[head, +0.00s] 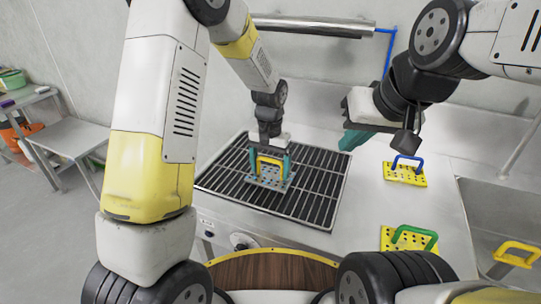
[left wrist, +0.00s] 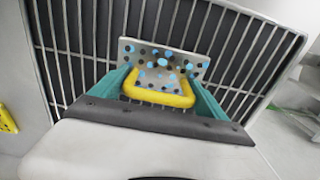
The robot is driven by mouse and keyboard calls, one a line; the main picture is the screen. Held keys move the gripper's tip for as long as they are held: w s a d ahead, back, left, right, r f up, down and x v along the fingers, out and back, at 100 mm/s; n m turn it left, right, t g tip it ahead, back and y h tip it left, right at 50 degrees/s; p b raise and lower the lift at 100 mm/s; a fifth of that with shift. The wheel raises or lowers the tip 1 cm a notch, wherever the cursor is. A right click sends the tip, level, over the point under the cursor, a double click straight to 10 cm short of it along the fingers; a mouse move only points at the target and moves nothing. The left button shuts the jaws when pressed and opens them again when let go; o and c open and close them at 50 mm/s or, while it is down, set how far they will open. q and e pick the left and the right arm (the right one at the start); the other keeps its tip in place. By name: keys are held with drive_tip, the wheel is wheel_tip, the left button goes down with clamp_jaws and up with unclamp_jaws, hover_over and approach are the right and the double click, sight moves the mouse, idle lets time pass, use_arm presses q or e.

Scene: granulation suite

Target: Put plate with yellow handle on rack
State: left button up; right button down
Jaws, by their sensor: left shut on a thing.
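The plate with the yellow handle (head: 268,180) is grey with blue and black spots. It also shows in the left wrist view (left wrist: 150,54). My left gripper (head: 270,162) is shut on its yellow handle (left wrist: 160,97), with one teal finger at each side. I cannot tell whether the plate touches the slats. My right gripper (head: 356,136) is up at the right, away from the rack. Its fingers are partly hidden, so its opening is unclear.
On the steel counter right of the rack lie a yellow plate with a blue handle (head: 404,174) and a yellow plate with a green handle (head: 406,240). A yellow handle (head: 517,254) shows at the sink (head: 490,207) on the right. A side table (head: 70,140) stands at left.

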use_arm(q)
drive_tip(key=o, duration=1.7)
wheel_tip(320, 180, up, 12)
drive_tip(key=shift+f, duration=0.1)
drive_tip(key=s+a+r+n+t+h, duration=0.1)
drive_tip(key=s+a+r+n+t, duration=0.1)
drive_tip(key=s+a+r, duration=0.6)
drive_tip(key=s+a+r+n+t, duration=0.1)
drive_tip(key=s+a+t, duration=0.1)
drive_tip(key=s, duration=0.4)
drive_tip(key=s+a+r+n+t+h, duration=0.1)
drive_tip(key=s+a+r+t, duration=0.1)
drive_tip(key=s, duration=0.5)
drive_tip(key=shift+a+r, duration=0.25)
drive_tip(key=shift+a, duration=0.4)
